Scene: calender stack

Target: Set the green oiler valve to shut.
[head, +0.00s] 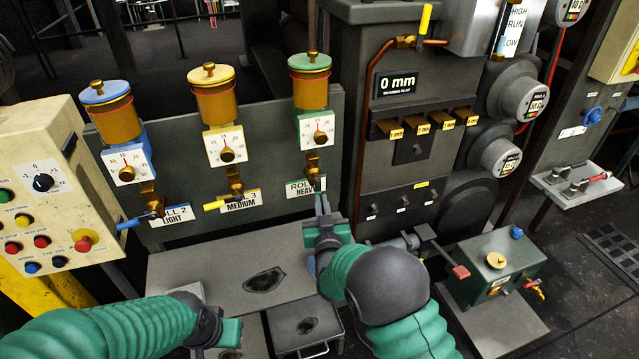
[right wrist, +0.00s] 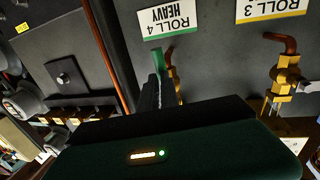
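The green-topped oiler (head: 310,88) is the rightmost of three brass oilers on the grey panel, above the label ROLL 4 HEAVY. Its valve has a green handle (right wrist: 158,60), which shows beside that label in the right wrist view; in the head view my gripper partly covers it. My right gripper (head: 323,204) is up at this handle, its narrow fingers close to or touching it. I cannot tell whether they grip it. My left gripper (head: 230,335) is low at the bottom of the head view, away from the oilers, its fingers not clear.
The yellow oiler (head: 212,95) and blue oiler (head: 107,110) stand to the left, with yellow and blue valve handles. A grey column (head: 415,170) with a copper pipe rises close on the right. A green box (head: 497,265) stands at the lower right.

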